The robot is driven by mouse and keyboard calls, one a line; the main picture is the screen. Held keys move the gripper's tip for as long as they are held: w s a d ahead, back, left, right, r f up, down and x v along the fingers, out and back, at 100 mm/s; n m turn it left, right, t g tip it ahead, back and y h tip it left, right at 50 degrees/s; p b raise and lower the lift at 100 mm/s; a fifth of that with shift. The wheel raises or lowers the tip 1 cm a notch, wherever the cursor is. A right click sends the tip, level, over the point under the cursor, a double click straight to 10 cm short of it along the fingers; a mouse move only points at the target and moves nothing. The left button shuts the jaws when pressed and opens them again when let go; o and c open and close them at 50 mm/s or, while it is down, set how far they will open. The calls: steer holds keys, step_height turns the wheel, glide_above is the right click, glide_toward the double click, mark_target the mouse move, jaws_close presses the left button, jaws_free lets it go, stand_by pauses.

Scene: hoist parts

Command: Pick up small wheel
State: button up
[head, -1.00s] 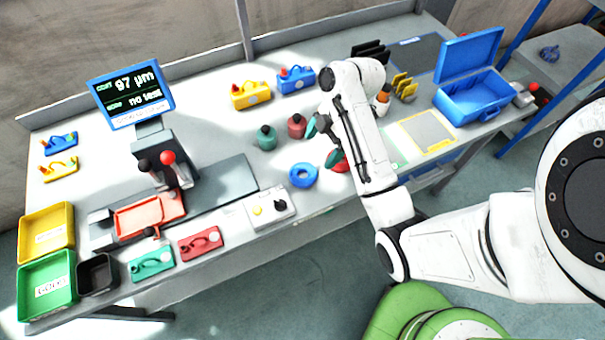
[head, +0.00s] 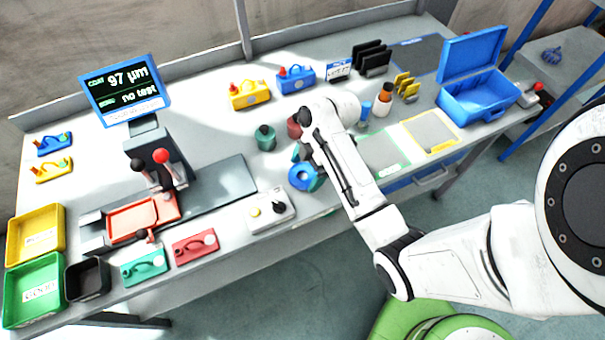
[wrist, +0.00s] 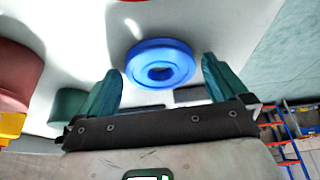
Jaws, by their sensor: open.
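The small wheel, a blue ring with a central hole (head: 301,184), lies flat on the bench near its front edge. My gripper (head: 309,160) is right at it in the head view, partly covering its upper right side. In the wrist view the blue wheel (wrist: 139,66) shows ahead of and between the two teal fingers of my gripper (wrist: 160,85). The fingers are spread wide and hold nothing. I cannot tell from these views how high the fingertips are above the bench.
The bench's front edge is close.

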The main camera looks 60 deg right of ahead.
steer(key=c, duration=1.2)
steer(key=shift+c, duration=0.5)
steer(key=shift+r, duration=0.15)
